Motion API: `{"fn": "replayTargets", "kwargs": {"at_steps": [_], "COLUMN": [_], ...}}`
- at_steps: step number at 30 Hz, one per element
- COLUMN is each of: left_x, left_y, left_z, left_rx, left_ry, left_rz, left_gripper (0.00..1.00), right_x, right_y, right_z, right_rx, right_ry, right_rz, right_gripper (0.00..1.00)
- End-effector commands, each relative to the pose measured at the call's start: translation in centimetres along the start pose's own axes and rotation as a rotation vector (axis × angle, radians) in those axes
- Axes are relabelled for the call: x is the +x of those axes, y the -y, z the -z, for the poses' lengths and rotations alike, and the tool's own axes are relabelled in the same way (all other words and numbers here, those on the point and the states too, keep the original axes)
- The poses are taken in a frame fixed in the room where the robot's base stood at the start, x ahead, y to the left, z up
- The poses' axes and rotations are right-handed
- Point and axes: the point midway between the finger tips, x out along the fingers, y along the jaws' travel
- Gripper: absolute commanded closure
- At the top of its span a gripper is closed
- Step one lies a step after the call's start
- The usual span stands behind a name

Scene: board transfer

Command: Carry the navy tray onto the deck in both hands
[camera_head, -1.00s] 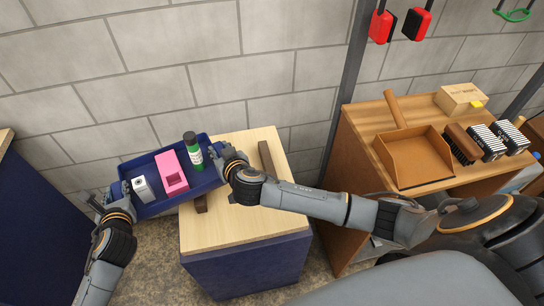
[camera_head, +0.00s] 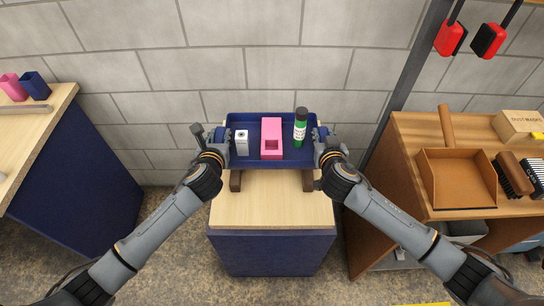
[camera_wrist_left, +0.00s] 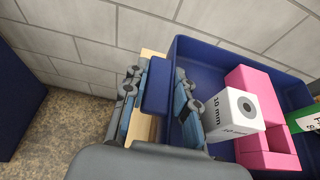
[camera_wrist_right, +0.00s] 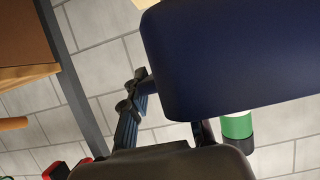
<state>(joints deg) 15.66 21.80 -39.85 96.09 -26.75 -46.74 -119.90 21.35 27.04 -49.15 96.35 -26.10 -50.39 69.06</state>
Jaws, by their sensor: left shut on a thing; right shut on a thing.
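The navy tray (camera_head: 288,145) is level in the head view, held at both ends over the wood-topped deck (camera_head: 270,212). It carries a white box (camera_head: 242,143), a pink block (camera_head: 271,148) and a green bottle (camera_head: 300,132), all upright. My left gripper (camera_head: 216,140) is shut on the tray's left end; the left wrist view shows its fingers at the navy handle (camera_wrist_left: 157,85). My right gripper (camera_head: 324,140) is shut on the right end; the tray wall (camera_wrist_right: 210,60) fills much of the right wrist view. Two dark brown rails (camera_head: 235,181) (camera_head: 308,181) show under the tray; I cannot tell whether it touches them.
A block wall (camera_head: 270,60) stands behind. At left is a navy-sided bench (camera_head: 85,165) with pink and navy cups (camera_head: 34,86). At right a wooden cabinet (camera_head: 410,130) holds a brown dustpan (camera_head: 457,180) and brushes (camera_head: 515,175). The deck's front part is clear.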

Motion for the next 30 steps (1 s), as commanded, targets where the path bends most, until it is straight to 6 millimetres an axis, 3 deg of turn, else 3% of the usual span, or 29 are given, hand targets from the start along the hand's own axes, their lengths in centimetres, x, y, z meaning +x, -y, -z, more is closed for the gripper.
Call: {"fn": "replayTargets", "kwargs": {"at_steps": [8, 30], "left_x": [0.3, 2.0], "left_y": [-0.2, -0.2], "left_z": [0.5, 4.5], "left_rx": [0.002, 0.002], "left_ry": [0.002, 0.002], "left_rz": [-0.005, -0.005], "left_gripper": [1.0, 1.0], "right_x": [0.3, 2.0], "right_y": [-0.2, -0.2], "right_z": [-0.5, -4.5], "right_rx": [-0.001, -0.001], "right_ry": [-0.002, -0.002], "right_rz": [-0.005, -0.006], "right_gripper": [1.0, 1.0]}}
